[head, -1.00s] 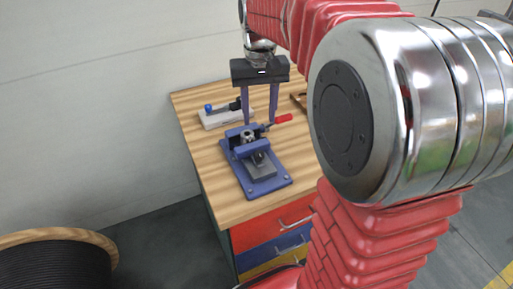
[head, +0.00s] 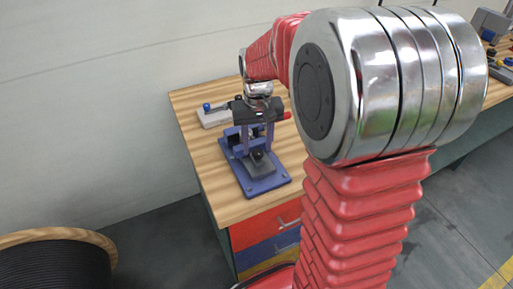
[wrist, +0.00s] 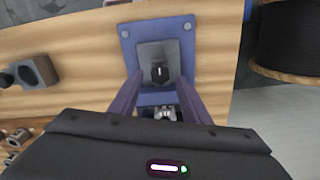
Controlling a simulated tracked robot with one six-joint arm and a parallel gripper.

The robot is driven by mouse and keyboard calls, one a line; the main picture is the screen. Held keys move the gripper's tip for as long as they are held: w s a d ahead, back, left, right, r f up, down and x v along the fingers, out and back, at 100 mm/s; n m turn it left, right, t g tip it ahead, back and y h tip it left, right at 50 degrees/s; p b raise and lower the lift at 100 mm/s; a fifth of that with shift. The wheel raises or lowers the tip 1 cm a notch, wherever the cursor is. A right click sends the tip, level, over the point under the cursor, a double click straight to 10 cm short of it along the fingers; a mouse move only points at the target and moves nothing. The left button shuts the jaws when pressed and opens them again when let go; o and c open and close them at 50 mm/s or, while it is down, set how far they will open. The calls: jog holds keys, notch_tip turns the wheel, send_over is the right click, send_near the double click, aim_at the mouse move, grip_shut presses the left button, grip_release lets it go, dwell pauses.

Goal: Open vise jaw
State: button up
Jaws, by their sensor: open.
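The blue vise (head: 262,187) is fixed on the wooden bench top, with a grey block and a small black knob on its front part. Its red handle tip (head: 287,115) shows just right of my gripper. My gripper (head: 257,150) is open, pointing down over the vise, with its two purple fingers apart. In the wrist view, the fingers (wrist: 160,82) lie either side of the black knob (wrist: 160,72) and a silver part (wrist: 161,112). I cannot tell whether they touch the vise. The gripper body hides the back of the vise and most of the handle.
A pale block with a blue-knobbed lever (head: 214,115) stands behind the vise on the bench (head: 205,150). A black cable reel (head: 52,268) stands on the floor at lower left. More items (head: 495,55) lie on the bench's far right. The wall is close behind.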

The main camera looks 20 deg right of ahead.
jog(key=shift+f, duration=0.95)
grip_shut()
